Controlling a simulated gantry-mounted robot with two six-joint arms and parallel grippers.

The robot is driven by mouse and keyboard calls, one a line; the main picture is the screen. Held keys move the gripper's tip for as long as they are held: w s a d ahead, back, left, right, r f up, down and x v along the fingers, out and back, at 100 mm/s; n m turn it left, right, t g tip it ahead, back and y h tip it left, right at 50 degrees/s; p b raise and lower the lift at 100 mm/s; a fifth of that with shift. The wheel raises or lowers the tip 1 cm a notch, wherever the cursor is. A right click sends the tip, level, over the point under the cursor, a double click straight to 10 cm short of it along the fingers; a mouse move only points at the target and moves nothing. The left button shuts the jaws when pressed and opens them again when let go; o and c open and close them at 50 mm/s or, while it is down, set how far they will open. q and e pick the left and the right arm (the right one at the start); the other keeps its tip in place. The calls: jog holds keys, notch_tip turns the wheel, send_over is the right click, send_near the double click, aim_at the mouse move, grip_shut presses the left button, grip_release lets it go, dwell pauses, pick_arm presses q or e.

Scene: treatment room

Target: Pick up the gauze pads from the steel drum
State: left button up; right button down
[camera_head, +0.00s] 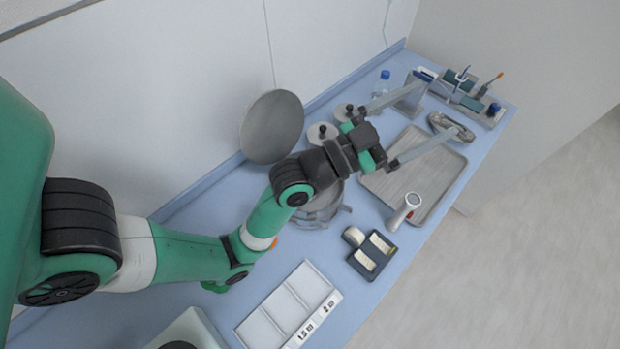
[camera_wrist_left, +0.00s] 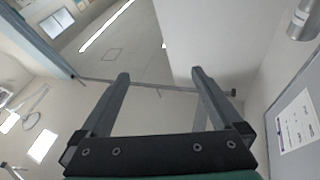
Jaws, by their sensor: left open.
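The steel drum (camera_head: 322,208) stands on the blue counter, with its round lid (camera_head: 272,127) open and upright against the wall. My left forearm and wrist cross above the drum and hide much of its mouth. I cannot make out the gauze pads. My left gripper (camera_head: 440,107) is open and empty, with its fingers reaching past the drum over the far part of the counter, above the steel tray. In the left wrist view the two fingers (camera_wrist_left: 160,74) are wide apart with nothing between them, and neither drum nor pads show there. My right gripper is not in view.
The steel tray (camera_head: 430,180) lies right of the drum, with a white cylinder (camera_head: 404,212) at its near edge. A dark holder (camera_head: 366,265) and a white compartment tray (camera_head: 270,318) stand nearer. A bottle (camera_head: 383,82) and an instrument rack (camera_head: 490,105) are at the far end.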

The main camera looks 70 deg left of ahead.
pick_arm(q)
jog(key=s+a+f+n+g+y+p, duration=0.2)
jog(key=s+a+f+g+p, duration=0.3)
jog(key=f, duration=0.5)
jog(key=s+a+f+n+g+y+p, duration=0.1)
jog(key=s+f+n+g+p, duration=0.2)
jog(key=s+f, duration=0.5)
jog(key=s+a+f+n+g+y+p, duration=0.1)
jog(key=s+f+n+g+p, duration=0.15)
jog(key=s+f, duration=0.65)
jog(key=w+a, duration=0.2)
jog(key=w, duration=0.1)
jog(key=shift+w+f+m+g, duration=0.1)
jog(key=shift+f+m+g, duration=0.05)
jog(key=shift+m+g, duration=0.15)
jog(key=x, duration=0.5)
jog(key=shift+w+f, duration=0.2)
jog(key=shift+f, duration=0.1)
jog(key=c, duration=1.1)
jog(key=shift+r, duration=0.1)
